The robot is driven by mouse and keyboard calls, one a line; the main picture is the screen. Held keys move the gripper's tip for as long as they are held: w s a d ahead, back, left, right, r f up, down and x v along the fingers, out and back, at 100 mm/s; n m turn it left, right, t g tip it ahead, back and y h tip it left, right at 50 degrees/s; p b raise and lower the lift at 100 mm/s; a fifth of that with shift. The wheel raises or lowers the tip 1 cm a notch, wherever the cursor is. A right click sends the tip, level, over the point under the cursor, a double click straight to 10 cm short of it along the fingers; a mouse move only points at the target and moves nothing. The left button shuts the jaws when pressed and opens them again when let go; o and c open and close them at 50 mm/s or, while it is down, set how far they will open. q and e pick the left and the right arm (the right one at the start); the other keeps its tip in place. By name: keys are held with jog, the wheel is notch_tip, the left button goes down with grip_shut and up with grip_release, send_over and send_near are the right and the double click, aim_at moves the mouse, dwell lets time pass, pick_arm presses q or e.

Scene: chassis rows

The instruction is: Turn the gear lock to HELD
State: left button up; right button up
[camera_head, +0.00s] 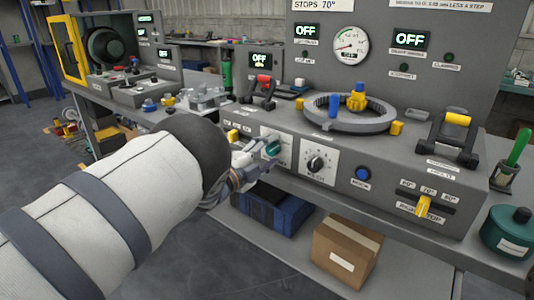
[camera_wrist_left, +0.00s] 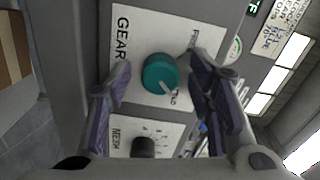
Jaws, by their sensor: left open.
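The gear lock is a round teal knob (camera_wrist_left: 160,73) on a white plate (camera_wrist_left: 140,40) lettered "GEAR"; the rest of the heading is hidden. Its pale pointer mark points to the lower right in the left wrist view, towards a small label partly covered by a finger. Another label, partly hidden, is at the plate's upper right. My left gripper (camera_wrist_left: 160,92) is open, one finger on either side of the knob; I cannot tell whether they touch it. In the head view the knob (camera_head: 273,148) shows just beyond the left gripper (camera_head: 258,155). My right gripper is not in view.
A black dial (camera_head: 316,163) sits on the panel beside the gear lock, then a blue button (camera_head: 362,174) and a yellow lever (camera_head: 424,206). A grey ring (camera_head: 375,122) is on the bench top above. A cardboard box (camera_head: 345,252) and a blue crate (camera_head: 292,212) stand below.

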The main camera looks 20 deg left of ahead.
pick_arm(q)
jog(key=v, duration=1.2)
